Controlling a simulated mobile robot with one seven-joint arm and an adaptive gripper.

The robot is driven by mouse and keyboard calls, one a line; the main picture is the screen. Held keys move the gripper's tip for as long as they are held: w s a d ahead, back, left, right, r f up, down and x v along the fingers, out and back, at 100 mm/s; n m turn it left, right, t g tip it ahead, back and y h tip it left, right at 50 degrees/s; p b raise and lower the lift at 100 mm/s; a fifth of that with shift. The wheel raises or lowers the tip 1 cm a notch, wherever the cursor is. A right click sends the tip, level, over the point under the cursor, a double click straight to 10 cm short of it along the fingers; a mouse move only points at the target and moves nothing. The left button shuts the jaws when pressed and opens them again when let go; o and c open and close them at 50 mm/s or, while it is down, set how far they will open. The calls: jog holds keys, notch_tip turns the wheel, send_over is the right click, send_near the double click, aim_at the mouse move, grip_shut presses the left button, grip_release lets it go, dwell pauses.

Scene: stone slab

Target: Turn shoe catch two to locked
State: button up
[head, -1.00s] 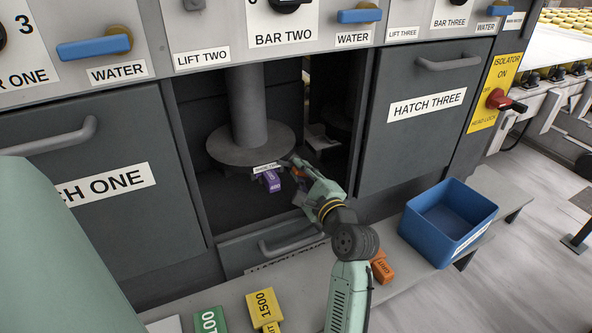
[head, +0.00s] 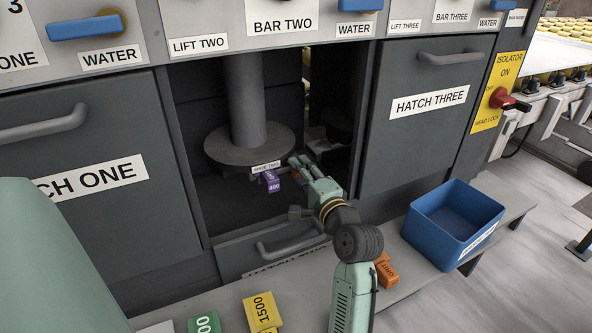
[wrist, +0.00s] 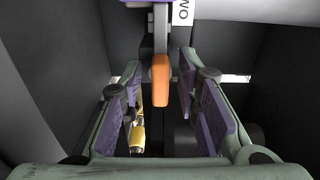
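The shoe catch is an orange lever (wrist: 160,82) in the wrist view, hanging with its long side upright below a grey bracket. My gripper (wrist: 159,78) is open, with one purple-padded finger on each side of the lever. Gaps show between lever and pads, so nothing looks gripped. In the head view my gripper (head: 299,163) reaches into the open middle hatch, just right of the SHOE TWO label (head: 266,166) and the purple 400 block (head: 271,184). The lever is mostly hidden there by my gripper. Part of the label also shows in the wrist view (wrist: 183,12).
The grey round head (head: 249,146) hangs above the shoe. Dark cabinet walls close in on both sides of the opening. The lowered hatch door (head: 283,247) is below my arm. A blue bin (head: 455,218) and coloured blocks (head: 262,312) stand on the front ledge.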

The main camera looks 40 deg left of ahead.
jog(key=v, duration=1.8)
dwell(0.4)
jog(key=shift+s+a, duration=0.1)
